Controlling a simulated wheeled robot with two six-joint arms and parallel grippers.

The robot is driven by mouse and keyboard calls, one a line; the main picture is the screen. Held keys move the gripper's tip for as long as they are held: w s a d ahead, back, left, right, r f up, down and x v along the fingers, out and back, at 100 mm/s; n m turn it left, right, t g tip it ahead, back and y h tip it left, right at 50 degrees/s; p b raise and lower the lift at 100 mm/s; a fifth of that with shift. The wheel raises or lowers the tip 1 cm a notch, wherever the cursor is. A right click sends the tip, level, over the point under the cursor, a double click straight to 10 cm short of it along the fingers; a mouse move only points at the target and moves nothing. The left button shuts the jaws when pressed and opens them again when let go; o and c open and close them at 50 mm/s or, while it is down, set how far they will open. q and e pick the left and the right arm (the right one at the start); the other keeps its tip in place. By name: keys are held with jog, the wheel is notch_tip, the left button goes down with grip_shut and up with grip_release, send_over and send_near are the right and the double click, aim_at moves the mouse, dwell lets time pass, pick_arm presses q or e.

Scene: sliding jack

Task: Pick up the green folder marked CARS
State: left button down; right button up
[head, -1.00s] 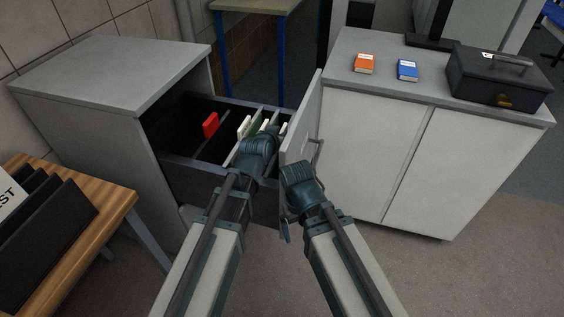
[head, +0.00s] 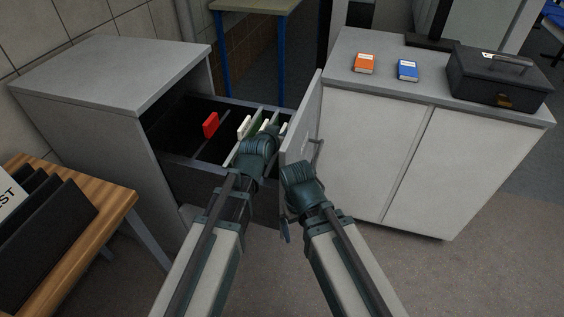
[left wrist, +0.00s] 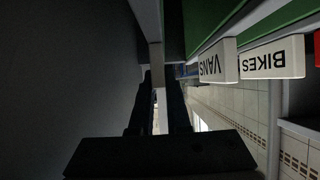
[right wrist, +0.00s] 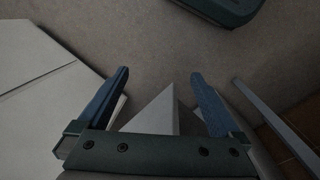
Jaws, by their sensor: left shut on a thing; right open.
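Several hanging folders with white tabs (head: 243,127) stand in the open drawer (head: 195,171), with green showing between them. In the left wrist view, two tabs appear upside down, VANS (left wrist: 218,62) and BIKES (left wrist: 272,60), below green folder edges (left wrist: 207,14). I see no CARS label. My left gripper (head: 268,133) reaches down among the folders by the drawer front. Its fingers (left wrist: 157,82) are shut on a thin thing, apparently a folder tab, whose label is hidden. My right gripper (right wrist: 160,76) is open and empty outside the drawer, close to the drawer front.
The drawer front (head: 303,121) rises between my two arms. A red tab (head: 211,125) stands farther left in the drawer. A grey cabinet with an orange book (head: 364,63), a blue book (head: 407,70) and a black cash box (head: 498,80) is at right. A wooden table (head: 98,233) is at left.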

pick_arm(q)
jog(key=shift+r, duration=0.15)
pick_arm(e)
jog(key=shift+r, duration=0.15)
pick_arm(q)
notch_tip(320, 180, up, 18)
jog(key=p, duration=1.8)
pick_arm(e)
notch_tip(320, 180, up, 18)
jog(key=shift+c, duration=0.2)
